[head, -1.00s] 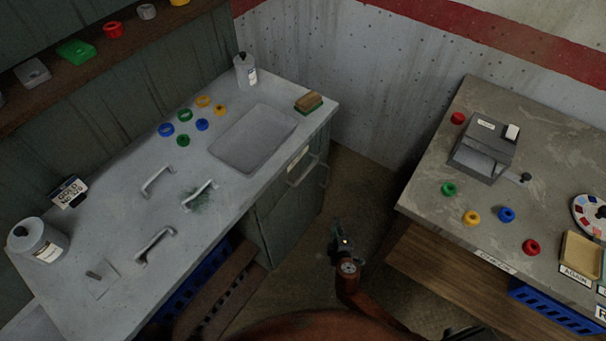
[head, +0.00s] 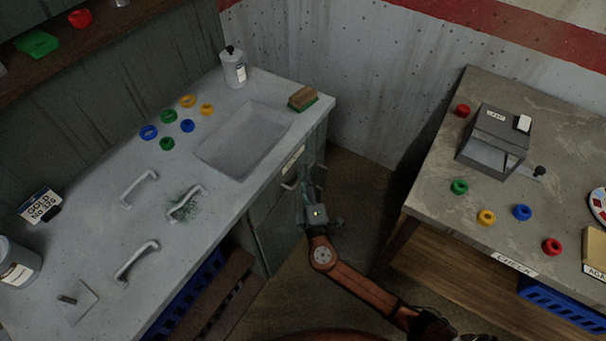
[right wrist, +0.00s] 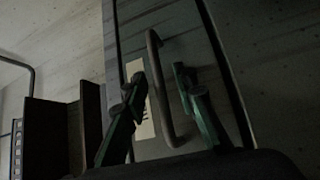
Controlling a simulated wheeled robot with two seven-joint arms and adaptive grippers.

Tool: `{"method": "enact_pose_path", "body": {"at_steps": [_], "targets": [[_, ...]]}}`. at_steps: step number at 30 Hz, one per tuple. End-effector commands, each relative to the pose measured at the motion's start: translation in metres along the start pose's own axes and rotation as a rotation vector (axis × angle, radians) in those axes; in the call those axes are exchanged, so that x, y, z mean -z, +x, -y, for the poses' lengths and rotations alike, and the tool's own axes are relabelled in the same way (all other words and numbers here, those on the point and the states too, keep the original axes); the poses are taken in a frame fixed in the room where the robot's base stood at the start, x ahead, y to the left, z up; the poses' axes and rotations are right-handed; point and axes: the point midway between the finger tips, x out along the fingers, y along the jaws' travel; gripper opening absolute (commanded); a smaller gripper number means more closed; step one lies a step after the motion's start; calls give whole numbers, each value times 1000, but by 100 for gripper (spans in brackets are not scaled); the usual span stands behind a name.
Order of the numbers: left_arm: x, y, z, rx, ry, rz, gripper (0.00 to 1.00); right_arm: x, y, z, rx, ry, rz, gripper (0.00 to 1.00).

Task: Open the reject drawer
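The drawer front with a pale label (head: 292,158) is at the right end of the left counter, below the sink. In the right wrist view the drawer front (right wrist: 195,50) fills the middle, with its bar handle (right wrist: 161,90) and a pale label (right wrist: 143,112) whose text I cannot read. My right gripper (head: 309,178) is at the drawer front in the head view and partly covers the handle. In the right wrist view my right gripper (right wrist: 158,82) is open, with one finger on each side of the handle and gaps visible. The drawer looks closed. My left gripper is not in view.
The counter (head: 100,215) holds a sink (head: 240,145), several coloured rings, upright handles and a sponge (head: 303,98). The right bench (head: 440,200) carries a grey device (head: 492,140) and more rings. Floor between them is free apart from my right arm.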

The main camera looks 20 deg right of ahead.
Motion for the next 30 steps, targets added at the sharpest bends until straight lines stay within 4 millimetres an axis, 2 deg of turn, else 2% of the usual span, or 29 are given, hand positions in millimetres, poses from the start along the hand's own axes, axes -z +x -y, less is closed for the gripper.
{"method": "enact_pose_path", "body": {"at_steps": [10,21,30], "targets": [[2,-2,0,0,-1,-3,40,0,5,0,1,0,0,25],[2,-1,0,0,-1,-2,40,0,4,0,1,0,0,0],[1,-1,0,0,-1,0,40,0,4,1,2,0,0,0]]}}
